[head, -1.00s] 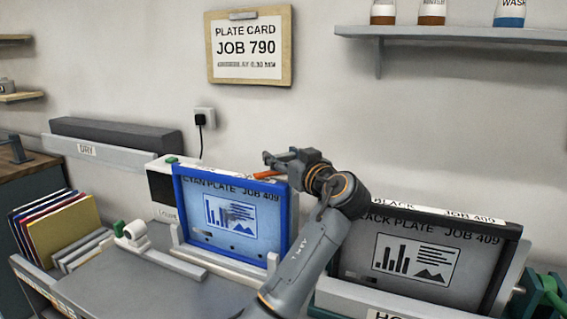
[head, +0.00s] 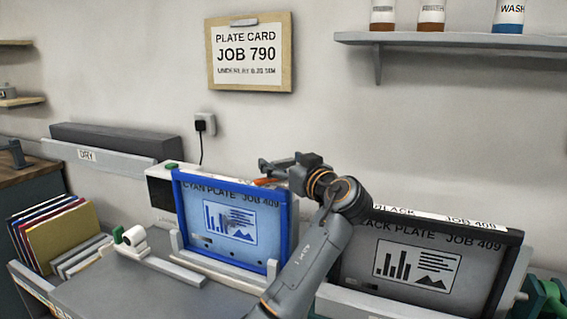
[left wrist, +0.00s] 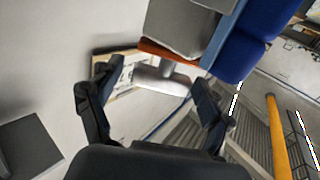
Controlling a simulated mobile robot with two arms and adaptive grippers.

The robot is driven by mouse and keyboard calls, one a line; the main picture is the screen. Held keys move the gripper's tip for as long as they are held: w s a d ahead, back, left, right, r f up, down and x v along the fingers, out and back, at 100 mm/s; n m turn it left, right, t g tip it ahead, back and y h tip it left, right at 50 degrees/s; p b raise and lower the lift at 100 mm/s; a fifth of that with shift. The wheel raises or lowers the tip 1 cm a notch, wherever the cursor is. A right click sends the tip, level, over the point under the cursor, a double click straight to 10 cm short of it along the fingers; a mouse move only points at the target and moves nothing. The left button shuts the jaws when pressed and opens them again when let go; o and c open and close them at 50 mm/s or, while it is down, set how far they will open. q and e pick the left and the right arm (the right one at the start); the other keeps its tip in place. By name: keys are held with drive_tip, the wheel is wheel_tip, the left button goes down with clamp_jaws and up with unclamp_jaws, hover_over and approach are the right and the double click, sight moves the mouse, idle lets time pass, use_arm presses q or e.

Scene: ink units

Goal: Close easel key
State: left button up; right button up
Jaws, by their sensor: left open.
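The blue easel frame (head: 181,220) stands upright and holds the cyan plate (head: 228,245) marked JOB 409. An orange piece (head: 265,181), perhaps the easel key, shows at the frame's top right edge, partly hidden by my gripper. In the left wrist view an orange strip (left wrist: 163,49) lies beside a grey block, with a pale T-shaped piece (left wrist: 160,80) beneath it. My left gripper (head: 268,165) is open at the top right of the blue frame. Its fingers (left wrist: 155,82) stand on either side of the T-shaped piece, and I cannot tell whether they touch it. My right gripper is out of view.
A black plate (head: 425,265) in its frame stands to the right, behind my left arm. A white roller (head: 133,238) and colored folders (head: 62,232) are at the left. The job card (head: 250,52) and a bottle shelf (head: 455,40) are on the wall.

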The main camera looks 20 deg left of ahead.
sight(283, 160)
use_arm(q)
wheel_tip(283, 160, up, 10)
drive_tip(key=shift+f, duration=0.1)
idle(0.4)
